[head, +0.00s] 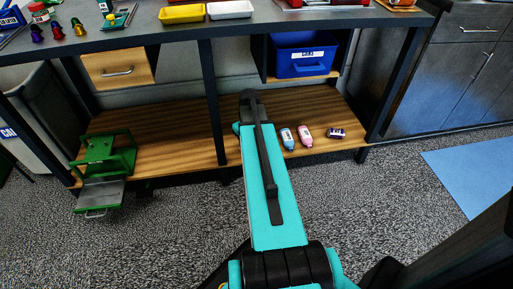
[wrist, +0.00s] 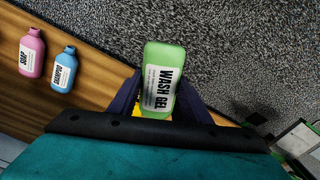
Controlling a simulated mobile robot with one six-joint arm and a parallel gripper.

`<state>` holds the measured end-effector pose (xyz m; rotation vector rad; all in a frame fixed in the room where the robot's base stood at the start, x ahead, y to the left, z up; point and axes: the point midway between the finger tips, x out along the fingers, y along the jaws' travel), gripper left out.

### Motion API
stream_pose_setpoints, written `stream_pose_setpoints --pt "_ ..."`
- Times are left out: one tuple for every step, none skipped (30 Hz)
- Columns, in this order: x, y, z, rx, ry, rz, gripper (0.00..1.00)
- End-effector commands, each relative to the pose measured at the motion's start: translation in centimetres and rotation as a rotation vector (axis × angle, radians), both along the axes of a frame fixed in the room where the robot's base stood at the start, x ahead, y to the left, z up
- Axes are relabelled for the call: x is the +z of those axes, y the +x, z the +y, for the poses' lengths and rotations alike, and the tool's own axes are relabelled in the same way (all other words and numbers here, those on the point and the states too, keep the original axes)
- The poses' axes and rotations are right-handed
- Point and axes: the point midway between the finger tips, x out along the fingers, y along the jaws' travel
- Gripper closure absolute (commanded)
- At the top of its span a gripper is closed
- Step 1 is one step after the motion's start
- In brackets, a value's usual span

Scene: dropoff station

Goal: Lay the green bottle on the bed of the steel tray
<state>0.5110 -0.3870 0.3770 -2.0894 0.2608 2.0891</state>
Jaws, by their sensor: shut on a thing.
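The green bottle (wrist: 160,82), labelled WASH GEL, is between the fingers of my gripper (wrist: 158,98) in the wrist view. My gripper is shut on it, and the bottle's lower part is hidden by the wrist. In the head view my arm hides the gripper and the bottle. The steel tray (head: 101,194) is a flat grey plate at the front of a green frame, low at the left in the head view. Part of what looks like the tray and its frame shows at the right edge of the wrist view (wrist: 301,140).
A pink soap bottle (head: 305,137), a blue bottle (head: 288,138) and a dark purple item (head: 336,133) are on the wooden shelf (head: 170,128). A table leg (head: 212,105) stands between my arm and the tray. Grey carpet (head: 150,240) in front is clear.

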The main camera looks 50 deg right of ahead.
Motion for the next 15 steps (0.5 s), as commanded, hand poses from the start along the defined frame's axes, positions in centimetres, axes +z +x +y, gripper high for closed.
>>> stream_pose_setpoints --pt "0.4 0.3 0.6 0.012 0.0 -0.001 0.67" --pt "0.5 0.5 0.9 0.018 -0.001 -0.001 0.67" --pt "0.8 0.7 1.3 0.026 -0.001 -0.001 0.67" --pt "1.0 0.9 1.7 0.033 -0.001 -0.002 0.67" --pt "1.2 1.0 2.0 0.039 -0.001 -0.002 0.67" --pt "1.4 1.3 2.5 0.048 -0.001 -0.001 0.67" --pt "1.7 1.5 2.9 0.057 0.0 -0.001 0.67" --pt "1.9 1.7 3.3 0.065 0.0 -0.001 0.67" --pt "2.2 1.9 3.8 0.075 0.0 -0.001 0.67" --pt "2.4 2.1 4.3 0.084 -0.001 -0.001 0.67" --pt "2.7 2.3 4.8 0.094 -0.001 -0.002 0.67" --pt "3.0 2.6 5.4 0.105 -0.001 -0.002 0.67" --pt "3.3 2.8 5.9 0.114 -0.001 -0.002 0.67" --pt "3.5 3.0 6.3 0.123 -0.001 -0.002 0.67" --pt "3.8 3.2 7.0 0.135 0.0 -0.001 0.67"
